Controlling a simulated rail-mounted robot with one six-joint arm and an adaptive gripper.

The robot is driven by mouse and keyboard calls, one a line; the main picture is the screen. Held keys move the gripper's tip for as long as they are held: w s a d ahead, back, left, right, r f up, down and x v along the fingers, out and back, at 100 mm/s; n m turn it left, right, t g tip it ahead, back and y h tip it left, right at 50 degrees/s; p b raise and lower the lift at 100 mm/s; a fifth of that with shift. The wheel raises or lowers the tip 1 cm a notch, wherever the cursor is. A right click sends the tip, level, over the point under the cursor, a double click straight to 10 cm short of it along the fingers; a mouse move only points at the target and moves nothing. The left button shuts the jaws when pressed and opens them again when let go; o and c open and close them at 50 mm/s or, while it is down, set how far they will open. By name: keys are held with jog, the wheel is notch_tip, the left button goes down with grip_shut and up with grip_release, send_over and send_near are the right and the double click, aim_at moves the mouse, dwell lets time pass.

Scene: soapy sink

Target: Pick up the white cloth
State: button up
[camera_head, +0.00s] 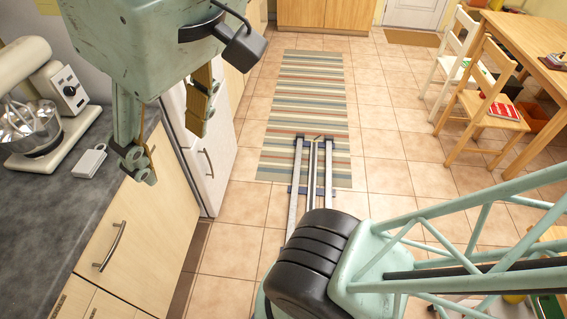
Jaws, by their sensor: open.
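I cannot make out a white cloth in this view. A small white object (90,160) with a looped edge lies on the dark counter, left of my gripper; it looks stiff, and I cannot tell what it is. My gripper (168,150) hangs at the upper left, its two fingers spread wide and nothing between them. In the picture it is over the counter's right edge and the cabinet fronts. The gripper body hides part of the counter and cabinets behind it.
A stand mixer (45,105) with a metal bowl stands on the dark counter (60,225). A striped rug (305,95) and rails (312,180) lie on the tiled floor. Wooden chairs (485,95) and a table (535,45) stand at the right. The floor between is mostly clear.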

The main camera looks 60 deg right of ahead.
jog(key=shift+o, duration=0.5)
jog(key=shift+s+f, duration=0.2)
jog(key=shift+f, duration=0.3)
jog(key=w+r+m+g+p, duration=0.1)
jog(key=w+r+m+p, duration=0.25)
jog(key=w, duration=1.05)
jog(key=m+g+p, duration=0.3)
jog(key=m+p, duration=0.4)
jog(key=m, duration=0.3)
send_over(87, 160)
notch_tip(87, 160, down, 21)
jog(key=shift+f, duration=4.25)
